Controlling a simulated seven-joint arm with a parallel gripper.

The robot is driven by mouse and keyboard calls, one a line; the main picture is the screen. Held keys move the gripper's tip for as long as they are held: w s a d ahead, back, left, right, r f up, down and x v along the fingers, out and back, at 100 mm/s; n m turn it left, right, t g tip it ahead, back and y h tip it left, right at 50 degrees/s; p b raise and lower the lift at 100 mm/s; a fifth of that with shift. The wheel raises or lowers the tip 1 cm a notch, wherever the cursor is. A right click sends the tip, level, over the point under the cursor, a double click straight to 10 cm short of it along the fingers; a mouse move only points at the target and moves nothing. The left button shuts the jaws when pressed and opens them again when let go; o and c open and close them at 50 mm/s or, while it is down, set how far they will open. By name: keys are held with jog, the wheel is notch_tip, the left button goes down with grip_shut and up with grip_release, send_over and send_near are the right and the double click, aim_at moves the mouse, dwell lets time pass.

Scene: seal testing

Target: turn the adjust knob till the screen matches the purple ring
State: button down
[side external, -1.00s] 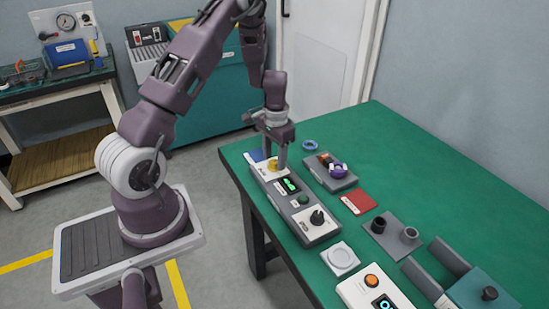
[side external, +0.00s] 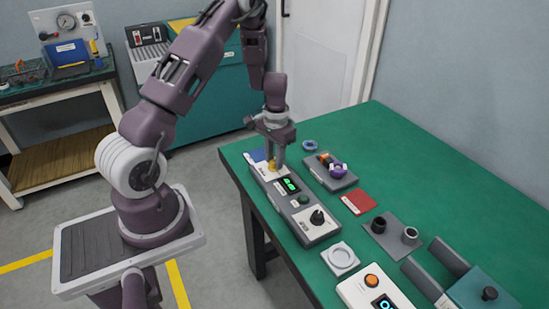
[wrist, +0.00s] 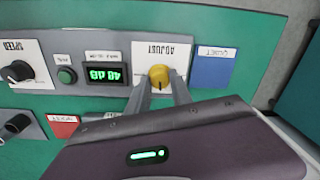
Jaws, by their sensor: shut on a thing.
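The yellow adjust knob (wrist: 158,77) stands on a white plate marked ADJUST, at the far end of the grey console (side external: 291,203). My gripper (side external: 276,168) is over this end, its fingers shut on the knob; in the wrist view the fingers (wrist: 160,86) reach it from below. The screen (wrist: 104,74) next to the plate shows green characters, upside down in the wrist view, which I cannot read surely. The purple ring (side external: 338,170) is on a small grey block (side external: 340,182) right of the console; it is not visible in the wrist view.
The console also carries a green button (side external: 303,200) and a black speed knob (side external: 317,217). A blue card (side external: 256,156) lies past its far end. A blue ring (side external: 309,145) and a red card (side external: 359,202) lie to the right.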

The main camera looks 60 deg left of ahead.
jog(key=n, duration=0.5)
jog(key=shift+a, duration=0.1)
jog(key=n, duration=0.5)
jog(key=shift+r+n, duration=0.1)
jog(key=shift+n, duration=0.2)
dwell(0.4)
jog(key=c, duration=1.1)
grip_release()
jog(key=shift+c, duration=0.2)
